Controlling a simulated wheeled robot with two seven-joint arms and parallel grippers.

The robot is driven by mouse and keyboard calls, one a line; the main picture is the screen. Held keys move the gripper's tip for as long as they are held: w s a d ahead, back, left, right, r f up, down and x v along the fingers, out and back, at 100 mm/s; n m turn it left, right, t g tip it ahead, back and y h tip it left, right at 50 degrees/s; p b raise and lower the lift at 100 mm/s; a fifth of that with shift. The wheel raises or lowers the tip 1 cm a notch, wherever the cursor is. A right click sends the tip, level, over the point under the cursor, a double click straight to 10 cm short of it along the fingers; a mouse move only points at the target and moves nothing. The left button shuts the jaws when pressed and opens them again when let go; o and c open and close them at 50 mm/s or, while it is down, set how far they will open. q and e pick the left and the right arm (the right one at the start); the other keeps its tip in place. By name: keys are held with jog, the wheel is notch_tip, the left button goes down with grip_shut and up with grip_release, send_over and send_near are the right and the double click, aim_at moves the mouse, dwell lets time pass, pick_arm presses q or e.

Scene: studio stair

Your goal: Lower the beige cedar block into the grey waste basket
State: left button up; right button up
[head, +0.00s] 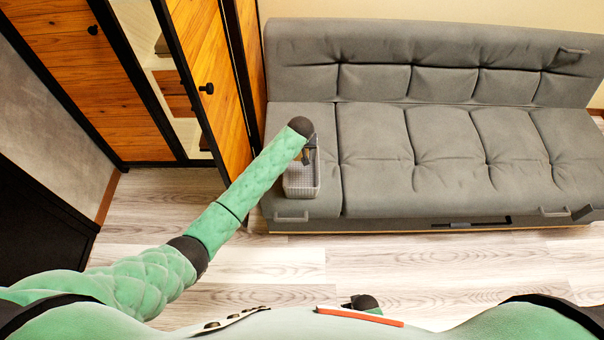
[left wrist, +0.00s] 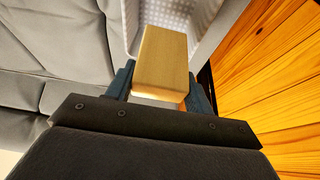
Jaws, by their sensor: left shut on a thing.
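The beige cedar block (left wrist: 160,60) is held between the fingers of my left gripper (left wrist: 160,92), which is shut on it. In the head view my left gripper (head: 310,150) is at the far end of the basket, and the block shows only as a small tan patch. The grey waste basket (head: 301,183) stands on the left end of the sofa seat. Its dotted inner wall (left wrist: 203,14) shows beyond the block in the left wrist view. The block appears at or over the basket's opening; its exact height against the rim is unclear.
The grey sofa (head: 375,150) has its backrest behind the basket and clear seat to the right. A wooden cabinet (head: 215,90) with black edges stands close at the left. The floor (head: 330,262) in front is clear.

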dwell(0.4)
pick_arm(q)
jog(key=shift+f+b, duration=1.85)
jog(key=shift+f, duration=2.65)
jog(key=shift+f+b, duration=1.3)
jog(key=shift+f, duration=1.2)
jog(key=o, duration=1.1)
